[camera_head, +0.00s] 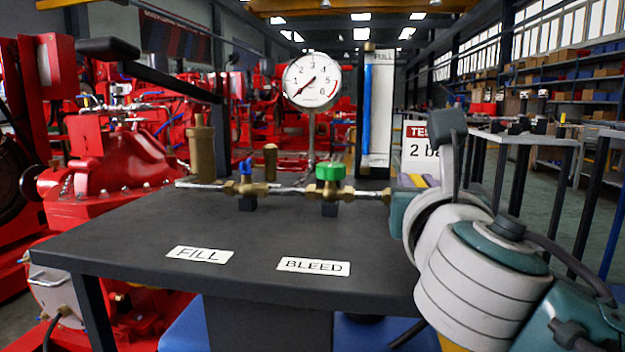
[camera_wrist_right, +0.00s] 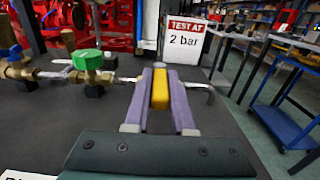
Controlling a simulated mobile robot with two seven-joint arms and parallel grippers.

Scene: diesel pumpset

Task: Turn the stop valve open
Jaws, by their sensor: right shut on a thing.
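The stop valve shows as a yellow handle (camera_wrist_right: 160,90) in the right wrist view, at the right end of the bench's pipe run. My right gripper (camera_wrist_right: 158,72) has its two grey-purple fingers on either side of this handle and is shut on it. In the head view the yellow handle (camera_head: 405,181) is only partly visible, and my right arm hides the valve body. I cannot tell the handle's exact angle to the pipe. My left gripper is not in view.
The dark bench (camera_head: 215,225) carries a blue-handled valve (camera_head: 246,180) by the FILL label and a green-handled valve (camera_head: 330,180) by the BLEED label. A pressure gauge (camera_head: 311,80), a level tube (camera_head: 367,115) and a "TEST AT 2 bar" sign (camera_wrist_right: 186,40) stand behind. A long black lever (camera_head: 150,70) reaches over the left.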

